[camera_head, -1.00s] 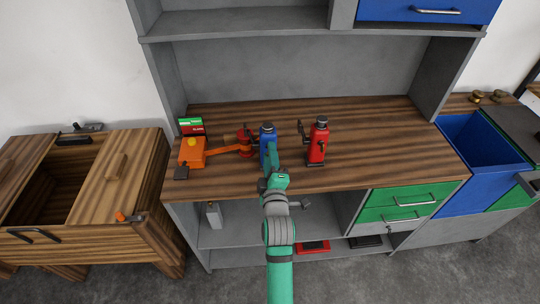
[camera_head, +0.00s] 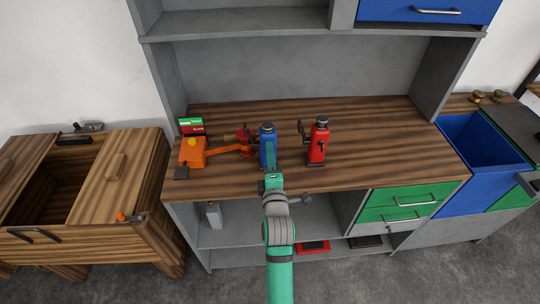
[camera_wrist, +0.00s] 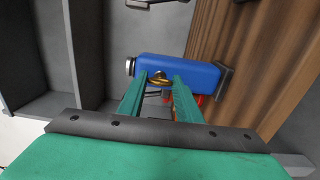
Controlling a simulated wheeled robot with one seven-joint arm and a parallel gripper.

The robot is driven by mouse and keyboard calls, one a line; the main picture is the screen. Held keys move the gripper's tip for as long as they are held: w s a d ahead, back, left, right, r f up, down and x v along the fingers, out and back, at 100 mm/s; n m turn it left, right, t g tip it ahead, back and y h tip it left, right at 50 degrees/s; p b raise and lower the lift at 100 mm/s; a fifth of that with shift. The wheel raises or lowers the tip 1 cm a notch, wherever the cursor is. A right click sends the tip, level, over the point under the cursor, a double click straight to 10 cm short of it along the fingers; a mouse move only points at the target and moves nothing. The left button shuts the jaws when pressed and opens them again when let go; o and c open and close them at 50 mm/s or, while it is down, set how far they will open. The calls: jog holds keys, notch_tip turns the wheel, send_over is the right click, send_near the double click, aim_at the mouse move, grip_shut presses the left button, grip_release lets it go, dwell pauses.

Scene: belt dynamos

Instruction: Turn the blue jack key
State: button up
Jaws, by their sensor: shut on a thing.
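The blue jack (camera_head: 267,131) stands upright on the wooden worktop, left of the red jack. In the wrist view its blue body (camera_wrist: 200,74) lies across the picture, with a brass-coloured key (camera_wrist: 158,76) on the side facing me. My gripper (camera_head: 271,162) is right in front of the blue jack and covers its lower front. In the wrist view my gripper's two green fingers (camera_wrist: 160,82) are on either side of the key, shut on it. The exact contact is small and partly hidden by the fingers.
The red jack (camera_head: 318,142) with a side crank stands to the right. An orange machine (camera_head: 193,152) with an arm reaching toward a red part (camera_head: 244,141) is to the left. The worktop (camera_head: 385,150) is clear on the right. Grey shelves rise behind.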

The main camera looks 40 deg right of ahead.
jog(key=o, duration=1)
jog(key=shift+o, duration=0.2)
jog(key=v, duration=1.1)
jog(key=shift+f, duration=0.1)
jog(key=s+a+f+m+y, duration=0.35)
jog(key=s+a+f, duration=0.35)
jog(key=a, duration=0.4)
jog(key=s+a+f+m+y, duration=0.35)
jog(key=s+a, duration=0.55)
jog(key=a, duration=0.3)
jog(key=s+a+m+y, duration=0.2)
jog(key=s+a+m, duration=0.2)
jog(key=s, duration=0.6)
jog(key=a, duration=0.2)
jog(key=shift+a+m, duration=0.3)
jog(key=shift+m, duration=0.1)
